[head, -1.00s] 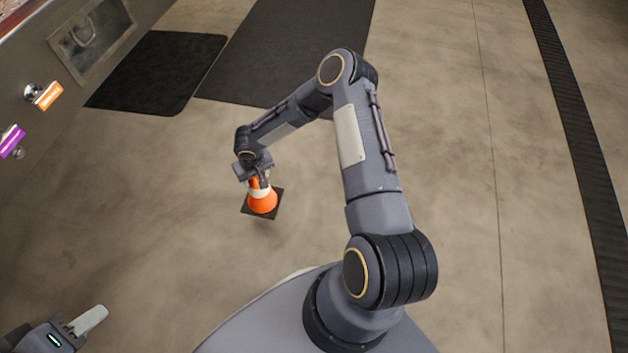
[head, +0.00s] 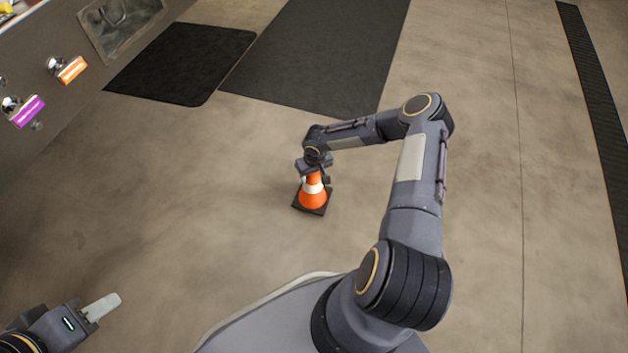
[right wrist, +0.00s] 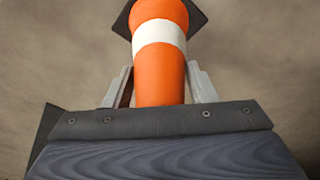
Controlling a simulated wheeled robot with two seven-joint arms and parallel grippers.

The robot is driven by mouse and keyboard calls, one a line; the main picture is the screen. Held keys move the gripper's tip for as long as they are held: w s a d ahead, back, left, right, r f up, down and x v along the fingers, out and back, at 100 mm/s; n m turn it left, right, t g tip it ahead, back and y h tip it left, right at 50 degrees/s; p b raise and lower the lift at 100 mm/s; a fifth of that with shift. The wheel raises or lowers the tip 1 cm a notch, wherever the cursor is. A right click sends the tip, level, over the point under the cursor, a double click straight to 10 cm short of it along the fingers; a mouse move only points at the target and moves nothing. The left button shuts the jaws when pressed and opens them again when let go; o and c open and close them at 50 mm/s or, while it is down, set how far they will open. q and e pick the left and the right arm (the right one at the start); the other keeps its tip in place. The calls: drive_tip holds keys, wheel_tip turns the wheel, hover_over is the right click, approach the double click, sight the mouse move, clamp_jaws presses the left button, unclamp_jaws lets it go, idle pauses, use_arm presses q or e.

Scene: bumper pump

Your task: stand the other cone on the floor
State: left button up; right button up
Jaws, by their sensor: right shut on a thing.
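An orange cone (head: 312,198) with a white band and a dark square base is in the middle of the head view, upright or nearly so. My right gripper (head: 316,176) is shut on its upper part from above. In the right wrist view the cone (right wrist: 160,75) runs between the two fingers of the right gripper (right wrist: 160,88), its base away from the palm. I cannot tell whether the base touches the floor (head: 250,250). My left gripper (head: 100,308) is at the lower left, with one pale finger clearly showing and nothing seen in it.
A dark cabinet front with an orange tag (head: 72,70) and a purple tag (head: 28,111) stands at the upper left. Dark mats (head: 180,62) lie on the floor at the back. A dark grating strip (head: 596,110) runs along the right. The floor around the cone is clear.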

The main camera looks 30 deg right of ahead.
sight(313, 197)
drive_tip(key=shift+d+f+b, duration=0.15)
drive_tip(key=shift+f+b, duration=0.2)
drive_tip(key=shift+f, duration=0.55)
drive_tip(key=shift+d+f+b, duration=0.15)
drive_tip(key=shift+f+b, duration=0.15)
drive_tip(key=shift+f, duration=0.65)
drive_tip(key=o, duration=1.5)
